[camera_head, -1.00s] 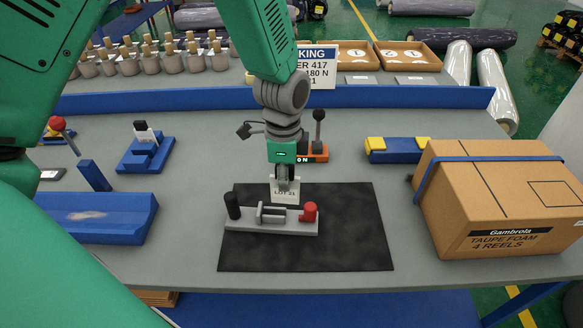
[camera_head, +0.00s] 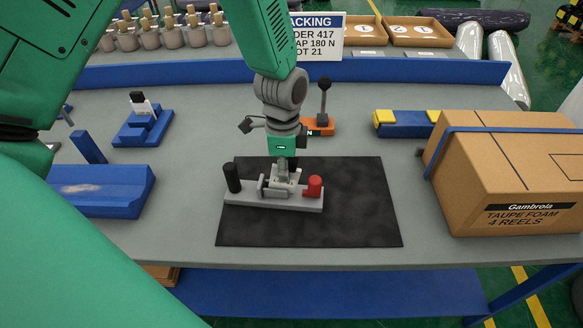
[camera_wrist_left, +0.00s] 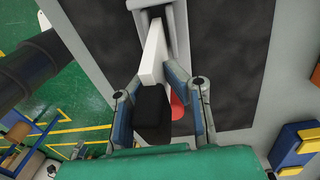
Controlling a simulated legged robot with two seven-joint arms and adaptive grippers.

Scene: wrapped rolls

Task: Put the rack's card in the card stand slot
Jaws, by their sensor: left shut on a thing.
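My left gripper (camera_head: 285,166) points down over the card stand and is shut on a white card (camera_head: 286,182). In the left wrist view the fingers (camera_wrist_left: 158,88) close around the card's black grip (camera_wrist_left: 152,108), and the white part (camera_wrist_left: 153,55) reaches toward the stand. The grey card stand (camera_head: 292,203) lies on a black mat, with a black post (camera_head: 232,178) at its left and a red knob (camera_head: 314,187) at its right. The card's lower edge is at the stand's middle; whether it is inside the slot I cannot tell. My right gripper is not in view.
A blue rack (camera_head: 146,131) with a black-and-white piece stands at the left. A blue block (camera_head: 100,192) lies in front of it. An orange-based lever (camera_head: 321,125) is behind the gripper. A cardboard box (camera_head: 505,180) fills the right. The black mat (camera_head: 365,215) is bare right of the stand.

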